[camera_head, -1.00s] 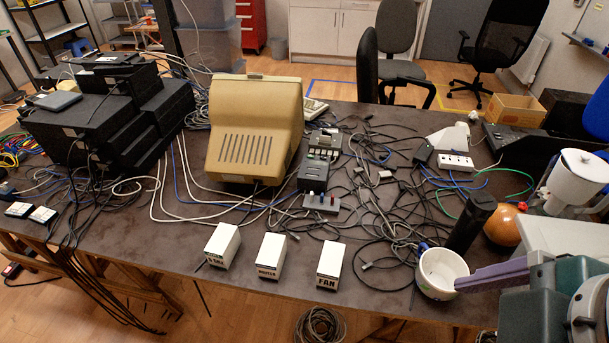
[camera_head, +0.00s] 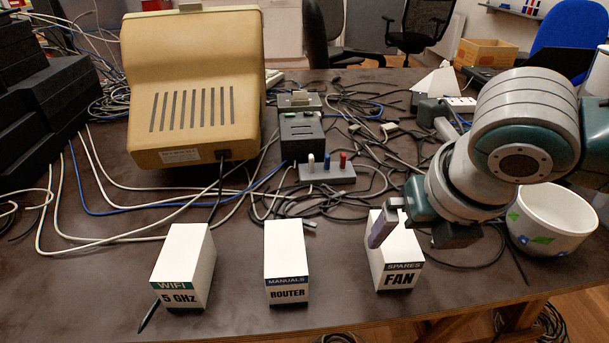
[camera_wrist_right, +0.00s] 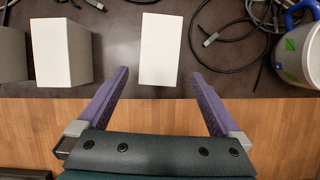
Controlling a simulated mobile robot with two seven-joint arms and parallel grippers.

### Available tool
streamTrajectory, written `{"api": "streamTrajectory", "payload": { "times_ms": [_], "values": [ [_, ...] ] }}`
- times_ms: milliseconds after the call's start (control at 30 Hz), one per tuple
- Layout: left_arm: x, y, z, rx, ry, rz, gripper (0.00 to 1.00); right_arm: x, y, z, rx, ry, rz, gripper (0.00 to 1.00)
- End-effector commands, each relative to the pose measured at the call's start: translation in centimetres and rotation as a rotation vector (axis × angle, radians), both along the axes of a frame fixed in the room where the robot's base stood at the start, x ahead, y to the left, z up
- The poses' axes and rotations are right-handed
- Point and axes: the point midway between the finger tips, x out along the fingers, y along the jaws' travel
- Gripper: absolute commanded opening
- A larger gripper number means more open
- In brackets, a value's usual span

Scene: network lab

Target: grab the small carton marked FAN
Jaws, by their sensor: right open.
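The FAN carton (camera_head: 398,255) is a small white box with a dark SPARES band, standing upright near the table's front edge, right of two similar cartons. My right gripper (camera_head: 380,235) is over it, with one purple finger in front of part of the carton; the other finger is hidden. In the right wrist view the gripper (camera_wrist_right: 160,74) is open, and the white FAN carton (camera_wrist_right: 160,45) appears between and ahead of the fingertips, with a gap on each side. I cannot tell the finger height against it. My left gripper is not in view.
The ROUTER carton (camera_head: 286,262) and the 5 GHz carton (camera_head: 184,265) stand to the left. A white mug (camera_head: 552,222) is at the right, beyond my arm. Loose cables and a beige monitor (camera_head: 190,90) lie behind. The table's front edge is close.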

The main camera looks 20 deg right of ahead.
Motion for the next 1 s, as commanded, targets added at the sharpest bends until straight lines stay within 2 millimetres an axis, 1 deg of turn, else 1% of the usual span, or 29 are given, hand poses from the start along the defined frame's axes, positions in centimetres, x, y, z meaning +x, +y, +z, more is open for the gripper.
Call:
{"api": "streamTrajectory", "payload": {
  "times_ms": [33, 100, 200, 367, 533, 633, 733, 967, 1000],
  "values": [
    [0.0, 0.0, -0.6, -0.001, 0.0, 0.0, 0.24, 0.3, 0.0, -1.0, 0.0, 0.001, 0.001, 1.0],
    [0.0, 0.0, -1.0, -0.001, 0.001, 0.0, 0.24, 0.7, -0.2, -2.0, 0.0, 0.002, -0.001, 1.0],
    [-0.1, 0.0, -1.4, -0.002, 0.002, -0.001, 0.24, 1.3, -0.3, -3.2, 0.0, 0.0, -0.001, 1.0],
    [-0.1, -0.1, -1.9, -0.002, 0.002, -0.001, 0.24, 1.9, -0.4, -4.2, 0.001, -0.001, -0.001, 1.0],
    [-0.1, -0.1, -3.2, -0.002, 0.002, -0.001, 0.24, 3.4, -0.6, -6.4, 0.003, -0.001, -0.002, 1.0],
    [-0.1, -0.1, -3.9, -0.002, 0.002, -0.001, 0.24, 3.9, -0.7, -7.7, 0.002, 0.0, 0.0, 1.0],
    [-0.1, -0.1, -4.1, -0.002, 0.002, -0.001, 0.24, 4.1, -0.9, -8.2, 0.002, 0.001, -0.001, 1.0],
    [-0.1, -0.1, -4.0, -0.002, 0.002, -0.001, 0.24, 4.2, -0.9, -8.1, 0.001, 0.0, 0.0, 1.0],
    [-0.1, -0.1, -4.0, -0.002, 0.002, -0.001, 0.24, 4.2, -0.9, -8.1, 0.001, 0.0, 0.0, 0.95]
  ]
}}
